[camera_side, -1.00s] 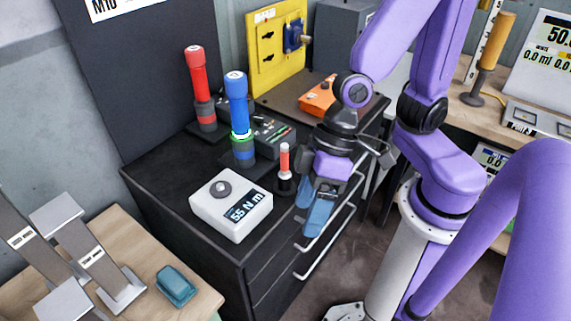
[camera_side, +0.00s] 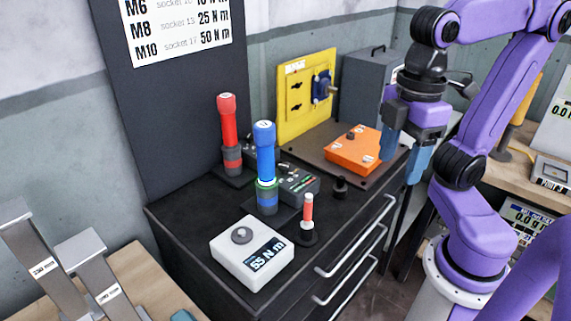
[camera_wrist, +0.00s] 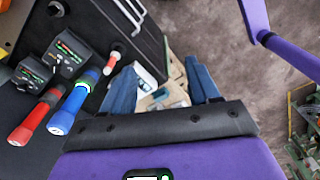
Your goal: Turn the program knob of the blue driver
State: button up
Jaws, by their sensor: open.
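The blue driver (camera_side: 265,150) stands upright in a dark holder on the black cabinet; it also shows in the wrist view (camera_wrist: 75,103). A dark control box (camera_side: 299,184) with small lights stands just behind it. In the wrist view two such boxes show, one near the blue driver (camera_wrist: 68,52) and one near the red driver (camera_wrist: 32,73). Each seems to carry a small knob, too small to read. My gripper (camera_side: 403,158) is open and empty, pointing down, right of the orange box and well away from the blue driver. Its blue fingers frame the wrist view (camera_wrist: 160,72).
The red driver (camera_side: 228,130) stands behind left. The orange box (camera_side: 355,150) and yellow panel (camera_side: 306,95) are at the back.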

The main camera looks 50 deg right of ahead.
jog(key=w+a+r+m, duration=0.3)
jog(key=w+m, duration=0.1)
jog(key=w, duration=0.5)
jog(key=m, duration=1.1)
send_over(284, 166)
notch_tip(284, 166, down, 7)
notch_tip(284, 166, down, 18)
jog(key=shift+w+r, duration=0.1)
jog(key=c, duration=1)
